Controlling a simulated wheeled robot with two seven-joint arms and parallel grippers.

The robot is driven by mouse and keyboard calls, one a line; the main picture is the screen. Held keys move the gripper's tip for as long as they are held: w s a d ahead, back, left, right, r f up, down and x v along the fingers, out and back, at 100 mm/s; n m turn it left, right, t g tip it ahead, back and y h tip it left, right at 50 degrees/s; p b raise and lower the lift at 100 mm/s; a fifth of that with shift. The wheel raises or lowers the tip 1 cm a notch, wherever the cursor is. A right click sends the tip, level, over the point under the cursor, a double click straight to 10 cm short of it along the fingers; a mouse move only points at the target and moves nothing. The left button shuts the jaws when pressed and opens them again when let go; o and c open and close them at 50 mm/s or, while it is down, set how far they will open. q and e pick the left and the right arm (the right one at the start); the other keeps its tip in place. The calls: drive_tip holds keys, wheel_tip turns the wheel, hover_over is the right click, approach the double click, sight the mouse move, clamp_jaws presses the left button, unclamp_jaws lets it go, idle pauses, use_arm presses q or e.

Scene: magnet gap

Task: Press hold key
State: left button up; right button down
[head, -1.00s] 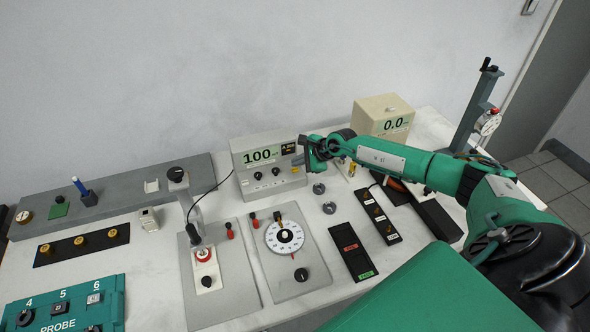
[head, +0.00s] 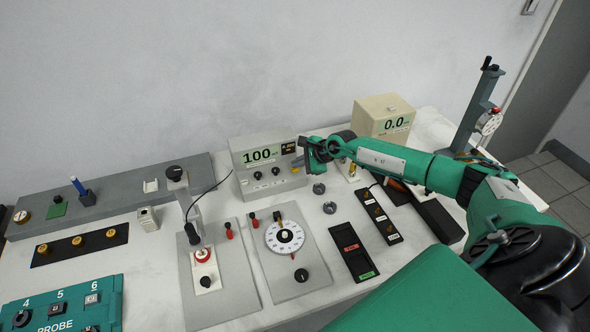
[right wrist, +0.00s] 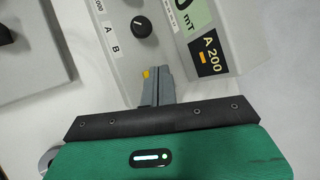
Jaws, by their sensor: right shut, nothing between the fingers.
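The grey meter (head: 246,179) stands at the back middle of the table and its display reads 100. In the right wrist view its display (right wrist: 199,15) also shows A 200. A small yellow key (head: 296,169) sits at the right of the meter's front; it shows in the right wrist view (right wrist: 147,73) too. My right gripper (right wrist: 157,70) is shut and empty, its fingertips right at the yellow key and partly covering it. I cannot tell whether they touch or press it. In the head view the right gripper (head: 302,158) is at the meter's right end. My left gripper is not in view.
A black knob (right wrist: 141,27) is near the fingertips on the meter's front. A beige box (head: 384,118) reading 0.0 stands behind my right arm. A dial plate (head: 285,238) and a lever stand (head: 203,270) lie in front. Two dark rings (head: 329,207) lie near the meter.

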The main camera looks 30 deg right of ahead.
sight(298, 170)
drive_tip(key=shift+f+b, duration=0.45)
drive_tip(key=shift+f, duration=0.05)
drive_tip(key=shift+r, duration=0.1)
idle(0.5)
drive_tip(key=shift+r+p, duration=0.5)
drive_tip(key=shift+r, duration=0.3)
drive_tip(key=shift+r+p, duration=1.45)
drive_tip(key=shift+r, duration=1.1)
drive_tip(key=shift+f, duration=0.1)
